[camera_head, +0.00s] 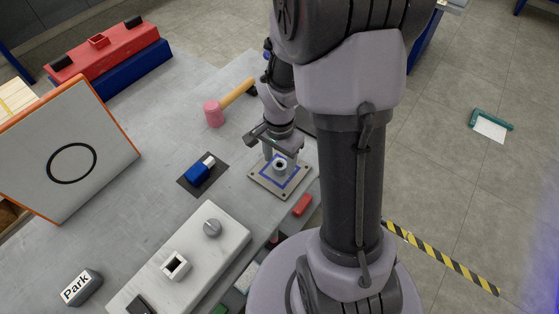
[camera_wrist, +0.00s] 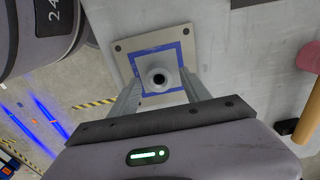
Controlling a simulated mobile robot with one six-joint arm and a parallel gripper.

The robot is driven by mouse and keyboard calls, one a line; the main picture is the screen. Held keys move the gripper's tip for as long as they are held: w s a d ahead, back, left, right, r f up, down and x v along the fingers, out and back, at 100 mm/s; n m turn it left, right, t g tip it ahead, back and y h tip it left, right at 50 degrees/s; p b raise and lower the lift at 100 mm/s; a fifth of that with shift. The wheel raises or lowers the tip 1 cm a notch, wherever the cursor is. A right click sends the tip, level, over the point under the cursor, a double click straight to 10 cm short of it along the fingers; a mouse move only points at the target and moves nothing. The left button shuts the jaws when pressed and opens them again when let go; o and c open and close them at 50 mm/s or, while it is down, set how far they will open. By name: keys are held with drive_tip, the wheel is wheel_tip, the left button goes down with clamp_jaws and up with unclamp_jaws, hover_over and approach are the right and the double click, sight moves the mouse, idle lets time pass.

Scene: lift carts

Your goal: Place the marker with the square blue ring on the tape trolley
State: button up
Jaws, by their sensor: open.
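The marker with the square blue ring (camera_head: 294,181) is a pale square plate with corner holes and an upright grey round knob at its centre. It lies flat near the right edge of the grey table (camera_head: 140,225). It also shows in the wrist view (camera_wrist: 128,47). My gripper (camera_head: 281,160) is directly above it, pointing down. In the wrist view, my gripper (camera_wrist: 161,80) has its two fingers apart, one on each side of the knob. I cannot tell whether they touch it. I cannot tell which thing is the tape trolley.
A blue-and-white block (camera_head: 200,173) on a dark mat and a pink mallet (camera_head: 213,113) lie left of the marker. A red block (camera_head: 302,205) lies close in front. A white block with knobs (camera_head: 190,255) stands front left. Striped tape (camera_head: 440,258) marks the floor right.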

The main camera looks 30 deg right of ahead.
drive_tip(key=s+a+r+n+t+p, duration=0.15)
drive_tip(key=a+r, duration=0.25)
drive_tip(key=r, duration=0.6)
drive_tip(key=s+a+r+n+t+p, duration=0.1)
drive_tip(key=a+r+n+p, duration=0.15)
drive_tip(key=r, duration=0.75)
drive_tip(key=s+a+r+n+t+y, duration=0.2)
drive_tip(key=s+a+r+n+t, duration=0.1)
drive_tip(key=s+a+r+n, duration=0.2)
drive_tip(key=s+a+r, duration=0.2)
drive_tip(key=s+a, duration=0.1)
drive_tip(key=shift+a+n, duration=0.25)
drive_tip(key=shift+n, duration=0.05)
drive_tip(key=shift+r, duration=0.1)
